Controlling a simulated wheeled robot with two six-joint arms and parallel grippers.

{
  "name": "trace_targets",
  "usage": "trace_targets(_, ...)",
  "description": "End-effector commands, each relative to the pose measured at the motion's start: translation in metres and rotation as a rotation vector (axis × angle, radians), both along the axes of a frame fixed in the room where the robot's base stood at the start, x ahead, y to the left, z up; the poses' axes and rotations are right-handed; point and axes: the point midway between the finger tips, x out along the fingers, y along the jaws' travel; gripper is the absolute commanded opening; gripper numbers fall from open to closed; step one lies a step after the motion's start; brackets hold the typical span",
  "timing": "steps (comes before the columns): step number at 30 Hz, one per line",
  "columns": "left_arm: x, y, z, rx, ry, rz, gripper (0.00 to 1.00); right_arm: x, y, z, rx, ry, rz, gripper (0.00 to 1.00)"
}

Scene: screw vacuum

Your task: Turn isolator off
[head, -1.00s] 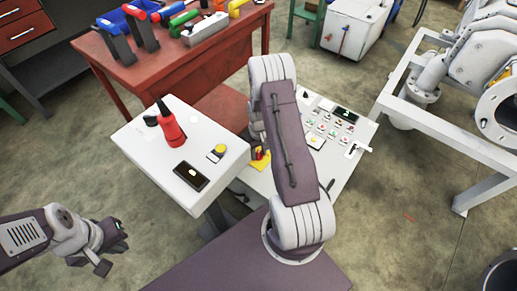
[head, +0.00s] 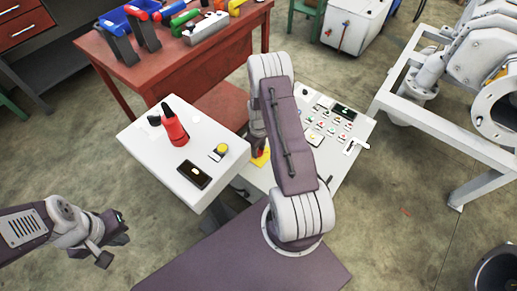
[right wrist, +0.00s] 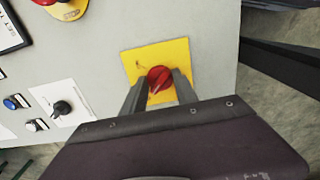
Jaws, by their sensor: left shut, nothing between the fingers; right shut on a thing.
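The isolator is a red rotary knob (right wrist: 160,79) on a square yellow plate (right wrist: 143,56) set in the pale grey panel. In the right wrist view, the two fingers of my right gripper (right wrist: 160,86) are closed on opposite sides of the knob. In the head view, the yellow plate (head: 261,159) shows beside my right arm, which hides much of the panel around it. My left gripper (head: 116,240) hangs at the lower left over the floor, shut and empty, away from the panel.
A white box with a red-and-black handle (head: 174,127) stands left of the control panel (head: 352,130). A black selector switch (right wrist: 62,107) and blue button (right wrist: 13,102) lie left of the isolator. A red workbench (head: 180,62) stands behind; a white frame (head: 440,127) stands right.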

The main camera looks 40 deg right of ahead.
Motion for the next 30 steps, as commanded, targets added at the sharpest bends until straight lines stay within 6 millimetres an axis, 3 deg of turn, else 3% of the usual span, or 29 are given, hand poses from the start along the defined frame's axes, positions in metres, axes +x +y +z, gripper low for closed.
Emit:
trace_targets(7,0.000,0.000,0.000,0.000,0.000,0.000,0.00,0.000,0.000,0.000,-0.001,0.000,0.004,0.00)
trace_targets(8,0.000,0.000,0.000,0.000,0.000,0.000,0.00,0.000,0.000,0.000,-0.001,0.000,0.004,0.38)
trace_targets(10,0.000,0.000,0.000,0.000,0.000,0.000,0.00,0.000,0.000,0.000,-0.001,0.000,0.003,0.57)
trace_targets(20,0.000,0.000,0.002,0.000,0.000,0.000,0.00,0.000,0.000,0.003,-0.001,0.000,0.001,0.57)
trace_targets(30,0.000,0.000,0.028,0.000,0.000,0.000,0.00,0.001,0.000,0.074,-0.001,-0.002,0.002,0.57)
